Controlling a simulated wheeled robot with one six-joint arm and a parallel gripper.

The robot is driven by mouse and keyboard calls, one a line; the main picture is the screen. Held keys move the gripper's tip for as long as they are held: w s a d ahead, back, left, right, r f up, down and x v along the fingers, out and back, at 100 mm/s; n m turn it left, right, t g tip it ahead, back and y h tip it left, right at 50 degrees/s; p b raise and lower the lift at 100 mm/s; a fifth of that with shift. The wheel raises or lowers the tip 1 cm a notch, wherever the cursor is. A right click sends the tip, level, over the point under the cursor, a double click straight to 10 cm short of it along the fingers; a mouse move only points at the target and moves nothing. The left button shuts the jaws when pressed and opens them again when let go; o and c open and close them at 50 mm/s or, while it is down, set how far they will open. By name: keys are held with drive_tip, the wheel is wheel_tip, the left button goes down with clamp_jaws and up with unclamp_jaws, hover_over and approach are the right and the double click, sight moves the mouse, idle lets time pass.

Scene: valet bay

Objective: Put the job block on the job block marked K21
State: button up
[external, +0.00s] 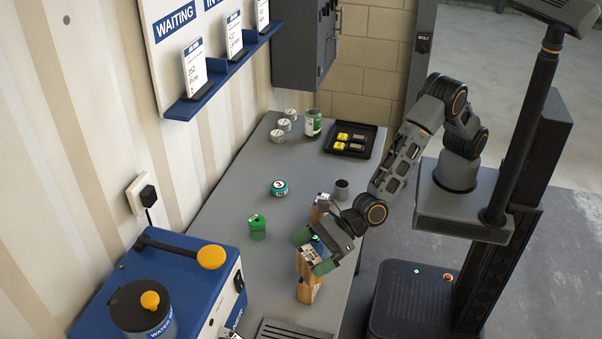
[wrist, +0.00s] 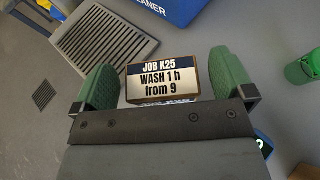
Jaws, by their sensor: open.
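In the wrist view a wooden block with a white label (wrist: 163,78) reads "JOB K25, WASH 1 h from 9". My gripper (wrist: 166,84) is open, its green fingers on either side of this block with a small gap at each side. In the external view my gripper (external: 314,252) is low over the near part of the bench, around the top of wooden blockwork (external: 308,291) that bears a label on its side. Another wooden block (external: 318,212) stands just behind, partly hidden by my arm. No label reading K21 can be read.
The grey bench (external: 220,205) holds a green can (external: 257,227), a teal tin (external: 279,188), a dark cup (external: 342,189) and, at the back, a black tray (external: 370,146). A blue machine (external: 185,275) stands front left, and a slotted grey plate (wrist: 105,45) lies near the block.

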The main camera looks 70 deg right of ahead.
drive_tip(key=b+v, duration=0.3)
drive_tip(key=v, duration=0.7)
drive_tip(key=w+d+r+n+g+h, duration=0.1)
drive_tip(key=w+d+r+n+h, duration=0.15)
drive_tip(key=d+n, duration=0.8)
drive_tip(key=w+d+r+n+g+h, duration=0.1)
drive_tip(key=w+d+r+n+h, duration=0.3)
drive_tip(key=d, duration=1.1)
drive_tip(key=s+d+f+n+g+h, duration=0.1)
drive_tip(key=s+d+n, duration=0.5)
drive_tip(key=d, duration=0.4)
drive_tip(key=s+d+f+n+g+h, duration=0.1)
drive_tip(key=s+d+n+h, duration=0.1)
drive_tip(key=s+d+n, duration=0.4)
drive_tip(key=d, duration=0.5)
drive_tip(key=shift+g, duration=0.4)
